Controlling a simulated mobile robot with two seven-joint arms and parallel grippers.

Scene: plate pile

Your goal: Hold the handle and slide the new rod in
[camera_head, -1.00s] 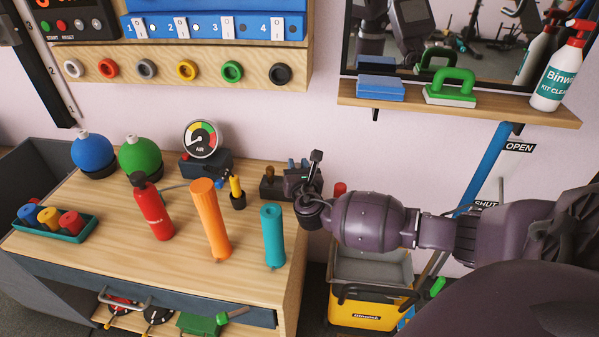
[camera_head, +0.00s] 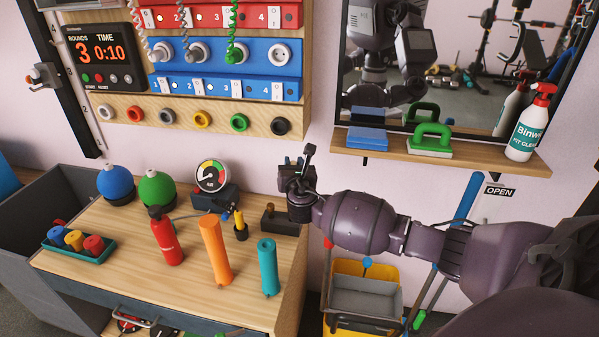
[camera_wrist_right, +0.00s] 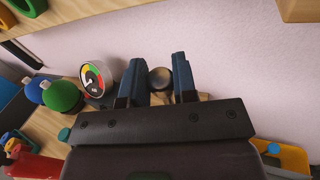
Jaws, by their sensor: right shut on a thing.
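My right gripper (camera_head: 297,180) is above the back right corner of the bench. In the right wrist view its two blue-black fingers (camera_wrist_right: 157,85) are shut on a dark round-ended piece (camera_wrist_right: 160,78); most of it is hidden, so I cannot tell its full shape. An orange cylinder (camera_head: 215,250) and a teal cylinder (camera_head: 268,266) stand on the bench, each with a small tip at its foot; either may be a handle. A dark block (camera_head: 278,222) with a brown peg (camera_head: 268,210) sits below the gripper. My left gripper is not in view.
The bench (camera_head: 190,296) also holds a red extinguisher-like bottle (camera_head: 166,238), an air gauge (camera_head: 211,178), blue and green balls and a teal tray (camera_head: 80,255). A shelf (camera_head: 460,157) with a spray bottle (camera_head: 528,130) is at right. A yellow bucket (camera_head: 365,268) stands beside the bench.

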